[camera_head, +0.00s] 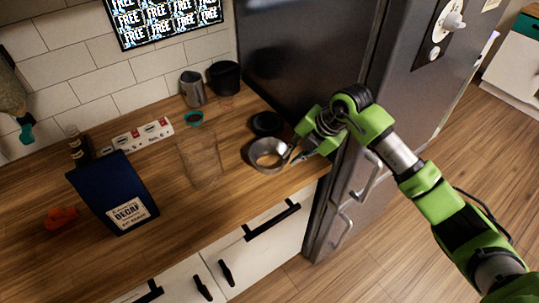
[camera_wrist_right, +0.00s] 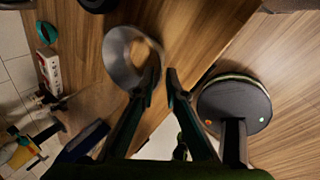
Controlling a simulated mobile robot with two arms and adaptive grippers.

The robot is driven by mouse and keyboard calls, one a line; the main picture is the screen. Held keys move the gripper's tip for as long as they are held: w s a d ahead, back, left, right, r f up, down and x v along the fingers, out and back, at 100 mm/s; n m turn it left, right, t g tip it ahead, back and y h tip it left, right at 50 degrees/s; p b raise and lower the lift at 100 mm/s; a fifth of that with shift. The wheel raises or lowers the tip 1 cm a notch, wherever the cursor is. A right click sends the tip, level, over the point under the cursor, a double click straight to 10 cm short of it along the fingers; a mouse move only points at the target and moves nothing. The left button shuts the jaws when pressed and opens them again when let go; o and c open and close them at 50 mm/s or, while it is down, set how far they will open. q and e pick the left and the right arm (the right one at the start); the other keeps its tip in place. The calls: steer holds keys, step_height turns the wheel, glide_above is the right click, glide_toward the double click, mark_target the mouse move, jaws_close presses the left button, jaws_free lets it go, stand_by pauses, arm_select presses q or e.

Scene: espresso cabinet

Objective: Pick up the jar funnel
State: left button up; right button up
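The jar funnel (camera_head: 268,170) is a short silver metal ring lying on the wooden counter near its right end. It also shows in the right wrist view (camera_wrist_right: 117,62), at the upper middle. My right gripper (camera_head: 293,157) is at the funnel's right side. In the wrist view its two fingers (camera_wrist_right: 162,75) are apart by a narrow gap. One finger overlaps the funnel's right edge and the other is just outside it. I cannot tell whether either touches the rim. My left gripper is not in view.
A clear jar (camera_head: 200,160) stands left of the funnel, and a round black object (camera_head: 266,124) lies just behind it. A dark blue decaf bag (camera_head: 112,185) stands farther left. A metal pitcher (camera_head: 193,90) and dark cup (camera_head: 224,78) are at the back. A grey fridge (camera_head: 310,50) borders the right.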

mark_target(285, 161)
steer(key=p+x, duration=0.1)
steer(key=x, duration=0.4)
steer(key=shift+a+f, duration=0.15)
steer(key=shift+f, duration=0.1)
jaws_close()
steer(key=shift+r, duration=0.1)
